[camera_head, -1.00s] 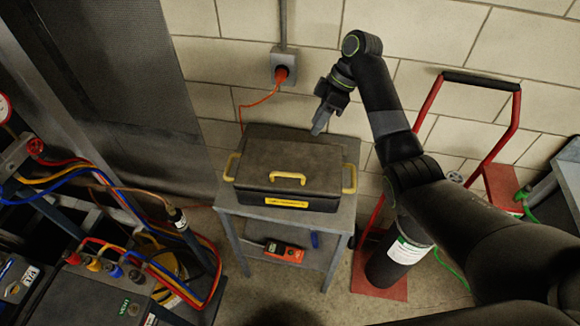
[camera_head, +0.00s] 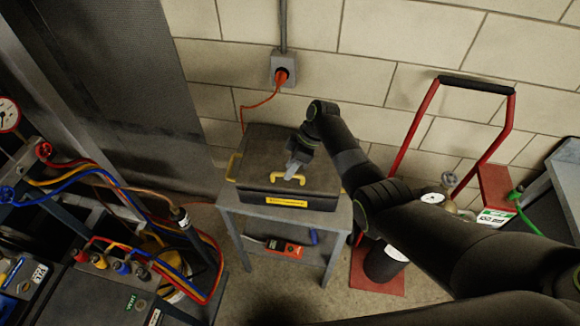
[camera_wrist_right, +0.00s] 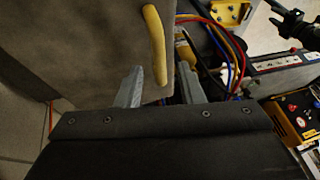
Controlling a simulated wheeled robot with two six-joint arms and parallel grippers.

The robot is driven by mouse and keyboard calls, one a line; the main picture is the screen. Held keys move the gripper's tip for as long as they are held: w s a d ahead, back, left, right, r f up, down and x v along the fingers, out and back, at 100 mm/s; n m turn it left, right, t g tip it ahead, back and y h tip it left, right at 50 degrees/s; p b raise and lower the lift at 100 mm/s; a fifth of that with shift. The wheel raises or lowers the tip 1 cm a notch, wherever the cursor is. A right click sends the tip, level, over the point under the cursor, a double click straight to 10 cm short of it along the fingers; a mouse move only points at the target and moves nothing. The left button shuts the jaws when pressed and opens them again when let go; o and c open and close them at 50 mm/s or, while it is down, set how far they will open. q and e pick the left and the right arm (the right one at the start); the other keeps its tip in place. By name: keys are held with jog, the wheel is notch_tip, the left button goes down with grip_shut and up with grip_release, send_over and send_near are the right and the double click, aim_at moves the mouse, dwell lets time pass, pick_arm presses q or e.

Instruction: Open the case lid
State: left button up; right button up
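The dark grey case (camera_head: 250,180) sits on a small grey table with its lid down. A yellow handle (camera_head: 268,178) lies on the lid. My right gripper (camera_head: 293,170) is over the lid, right at this handle. In the right wrist view its two grey fingers (camera_wrist_right: 160,88) are spread apart, and the handle (camera_wrist_right: 154,40) shows just beyond the gap between them. I cannot tell whether they touch it. A dark gripper, seemingly my left one (camera_wrist_right: 280,14), shows small at the top right of the right wrist view, its prongs apart. It is not in the head view.
The table (camera_head: 232,208) has a lower shelf with an orange meter (camera_head: 292,250). A wall outlet (camera_head: 284,68) with an orange cord is behind. A red hand truck (camera_head: 405,140) stands right. Coloured hoses (camera_head: 130,190) and the rack are left.

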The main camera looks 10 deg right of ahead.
jog(key=shift+a+f, duration=0.25)
jog(key=shift+f, duration=0.2)
